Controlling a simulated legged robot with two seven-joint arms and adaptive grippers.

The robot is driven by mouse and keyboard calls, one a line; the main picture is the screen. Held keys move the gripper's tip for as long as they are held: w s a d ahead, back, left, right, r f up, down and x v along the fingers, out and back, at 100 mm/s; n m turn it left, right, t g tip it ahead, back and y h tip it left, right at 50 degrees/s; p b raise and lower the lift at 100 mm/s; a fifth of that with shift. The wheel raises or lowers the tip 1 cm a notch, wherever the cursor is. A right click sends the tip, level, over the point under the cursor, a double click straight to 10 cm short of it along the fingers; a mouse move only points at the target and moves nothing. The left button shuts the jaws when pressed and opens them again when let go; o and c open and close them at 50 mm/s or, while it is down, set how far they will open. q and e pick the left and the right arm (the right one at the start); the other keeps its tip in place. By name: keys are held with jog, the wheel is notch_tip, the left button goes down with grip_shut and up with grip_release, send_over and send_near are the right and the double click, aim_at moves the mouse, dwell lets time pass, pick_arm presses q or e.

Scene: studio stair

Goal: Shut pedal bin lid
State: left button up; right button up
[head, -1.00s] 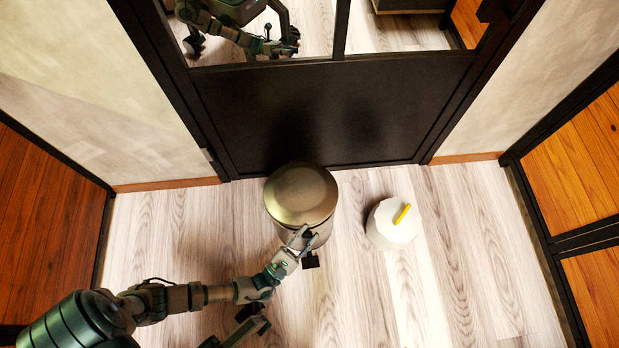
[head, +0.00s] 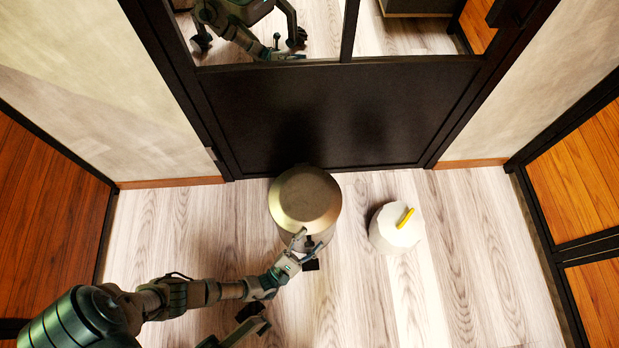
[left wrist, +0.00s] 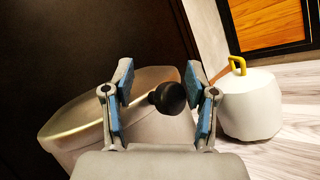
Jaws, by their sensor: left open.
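The pedal bin (head: 325,238) stands on the floor before the dark door, with its round brass-coloured lid (head: 304,196) seen from above. Its pale body also shows in the left wrist view (left wrist: 65,140), behind the fingers. How far the lid is open is hard to tell. My left gripper (head: 304,240) is at the near edge of the lid, overlapping the bin's front in the head view. In the left wrist view its blue-padded fingers (left wrist: 160,97) are apart. A dark rounded knob (left wrist: 170,98) shows between them; I cannot tell if they touch it. My right gripper is not identifiable.
A white pot-like container (head: 392,232) with a yellow handle (head: 405,218) stands on the floor right of the bin. The dark door (head: 400,120) is close behind. Wood-panelled sides flank the space. The floor (head: 450,285) at the front right is clear.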

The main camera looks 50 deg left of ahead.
pick_arm(q)
notch_tip(320, 180, up, 10)
jog(key=shift+f, duration=0.15)
dwell(0.3)
dwell(0.4)
